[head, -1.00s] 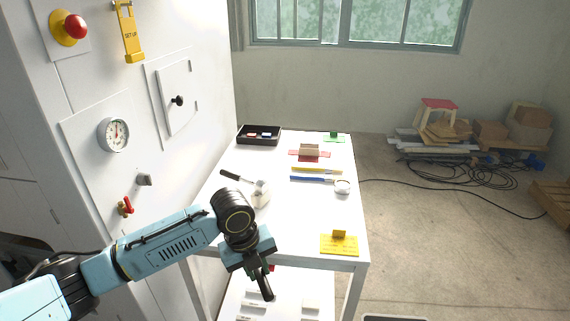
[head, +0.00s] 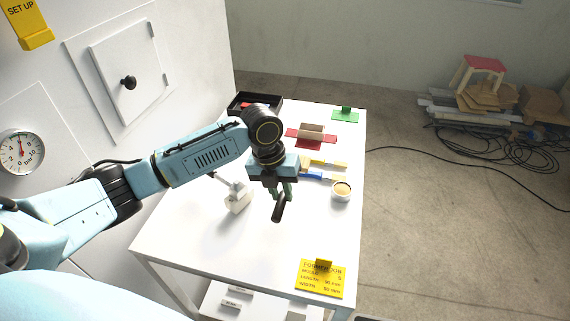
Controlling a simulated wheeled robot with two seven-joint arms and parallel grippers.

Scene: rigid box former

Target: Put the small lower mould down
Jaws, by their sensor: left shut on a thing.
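My left gripper (head: 281,191) hangs over the middle of the white table, pointing down. It is shut on a dark, narrow, elongated piece (head: 278,210), which I take to be the small lower mould. The piece sits at the fingertips, slightly tilted in the picture. I cannot tell whether it touches the tabletop. The gripper body and fingers hide part of it. My right gripper is not in view.
On the white table (head: 190,235) a white mallet-like block (head: 238,200) lies left of the gripper. A yellow job card (head: 321,280) is in front. The near middle is clear.

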